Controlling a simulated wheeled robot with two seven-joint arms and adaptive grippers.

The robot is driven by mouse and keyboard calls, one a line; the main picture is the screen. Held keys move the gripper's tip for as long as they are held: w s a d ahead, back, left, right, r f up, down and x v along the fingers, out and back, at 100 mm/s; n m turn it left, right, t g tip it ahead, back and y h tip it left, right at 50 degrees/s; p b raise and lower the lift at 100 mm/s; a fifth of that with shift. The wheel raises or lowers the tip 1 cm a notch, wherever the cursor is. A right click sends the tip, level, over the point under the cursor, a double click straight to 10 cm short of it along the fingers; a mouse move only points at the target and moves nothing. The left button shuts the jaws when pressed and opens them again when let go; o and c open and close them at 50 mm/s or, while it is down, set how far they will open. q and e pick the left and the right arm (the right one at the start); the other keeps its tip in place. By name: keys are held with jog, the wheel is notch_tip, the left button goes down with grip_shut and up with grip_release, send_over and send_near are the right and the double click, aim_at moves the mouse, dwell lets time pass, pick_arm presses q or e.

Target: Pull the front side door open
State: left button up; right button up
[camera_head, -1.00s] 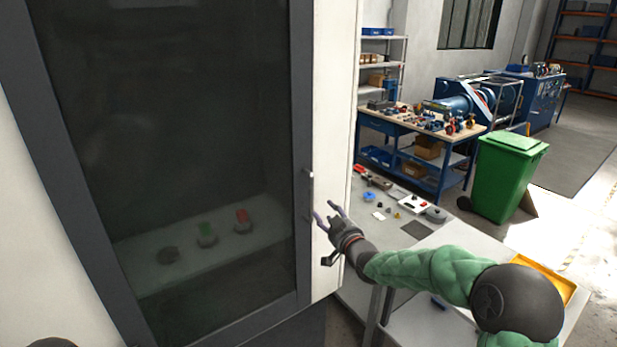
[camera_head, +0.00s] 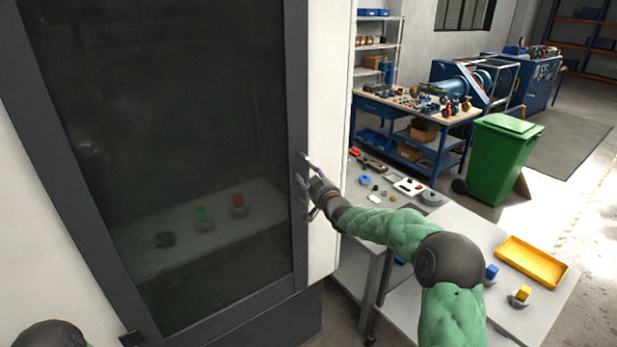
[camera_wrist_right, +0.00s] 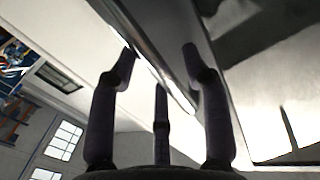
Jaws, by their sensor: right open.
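The front side door (camera_head: 175,130) is a tall dark-glass panel in a grey frame, filling the left of the head view. It looks shut. Its upright handle (camera_head: 304,205) sits on the right part of the frame, partly covered by my right gripper (camera_head: 302,168). This gripper is open at the handle, fingers pointing at the door. In the right wrist view, the shiny handle bar (camera_wrist_right: 172,85) runs between the spread fingers of my right gripper (camera_wrist_right: 160,50). I cannot tell whether they touch it. My left gripper is out of view.
Behind the glass is a pale ledge with a red and a green part. To the right are a grey table (camera_head: 465,225) with an orange tray (camera_head: 531,262), a green bin (camera_head: 500,165) and a blue workbench (camera_head: 410,110). Open floor lies at the far right.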

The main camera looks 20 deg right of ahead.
jog(key=shift+w, duration=0.25)
grip_shut()
jog(key=shift+s, duration=0.1)
